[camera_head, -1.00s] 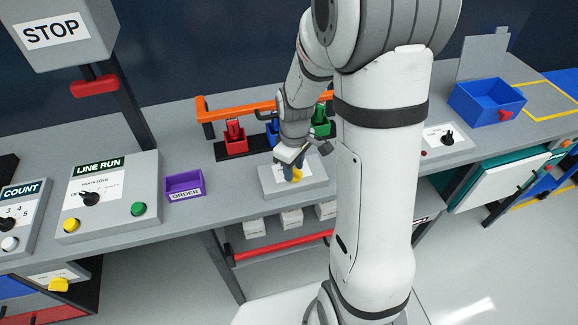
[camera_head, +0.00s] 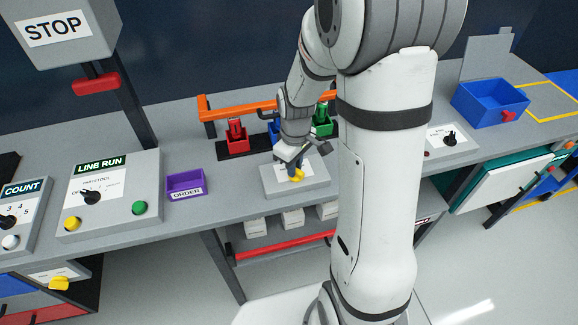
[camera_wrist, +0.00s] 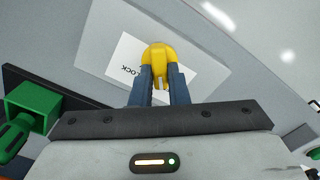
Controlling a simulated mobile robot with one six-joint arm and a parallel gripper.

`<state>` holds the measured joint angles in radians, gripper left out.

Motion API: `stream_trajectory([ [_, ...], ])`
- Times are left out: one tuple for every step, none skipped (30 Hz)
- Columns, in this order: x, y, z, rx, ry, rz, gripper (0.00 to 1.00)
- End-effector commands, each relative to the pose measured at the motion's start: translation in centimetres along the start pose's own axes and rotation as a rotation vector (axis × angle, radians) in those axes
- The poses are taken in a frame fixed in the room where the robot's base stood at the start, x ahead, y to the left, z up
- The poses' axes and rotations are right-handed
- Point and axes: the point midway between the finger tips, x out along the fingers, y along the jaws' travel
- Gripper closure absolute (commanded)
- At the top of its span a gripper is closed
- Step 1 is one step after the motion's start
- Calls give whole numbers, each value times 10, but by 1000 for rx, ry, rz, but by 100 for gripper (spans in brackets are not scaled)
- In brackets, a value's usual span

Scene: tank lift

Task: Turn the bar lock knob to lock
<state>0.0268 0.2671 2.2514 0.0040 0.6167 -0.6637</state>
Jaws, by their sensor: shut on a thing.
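The bar lock knob is yellow and sits on a grey box (camera_head: 310,186) on the bench, below the orange bar (camera_head: 232,107). In the wrist view the knob (camera_wrist: 158,56) stands between my two dark fingers, in front of a white label (camera_wrist: 118,66) on which "LOCK" can be partly read. My gripper (camera_wrist: 161,84) is shut on the knob. In the head view my gripper (camera_head: 294,168) reaches down onto the box and hides part of the knob and label.
Red (camera_head: 236,140), blue and green (camera_head: 321,124) holders stand behind the box under the orange bar. A purple ORDER tray (camera_head: 186,186) and the LINE RUN panel (camera_head: 108,205) are at left. A blue bin (camera_head: 489,104) stands at right.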

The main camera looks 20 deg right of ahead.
Motion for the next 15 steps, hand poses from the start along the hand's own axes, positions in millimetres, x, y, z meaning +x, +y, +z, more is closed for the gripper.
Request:
stream_trajectory([
  [3, -1, 4, 24, -10, -5, 100],
  [3, -1, 4, 41, -10, -5, 100],
  [4, 0, 5, 67, -11, -5, 100],
  [4, 0, 5, 89, -12, -5, 100],
  [4, 0, 5, 112, -13, -5, 100],
  [4, 0, 5, 144, -14, -6, 100],
  [4, 0, 6, 170, -14, -6, 100],
  [5, 0, 6, 196, -14, -5, 100],
  [5, 0, 6, 233, -14, -5, 100],
  [5, 0, 6, 261, -14, -5, 100],
  [5, 0, 6, 290, -14, -4, 100],
  [5, 0, 6, 329, -15, -4, 100],
  [5, 0, 6, 357, -15, -4, 100],
  [5, 0, 6, 386, -16, -4, 100],
  [5, 0, 6, 424, -16, -4, 100],
])
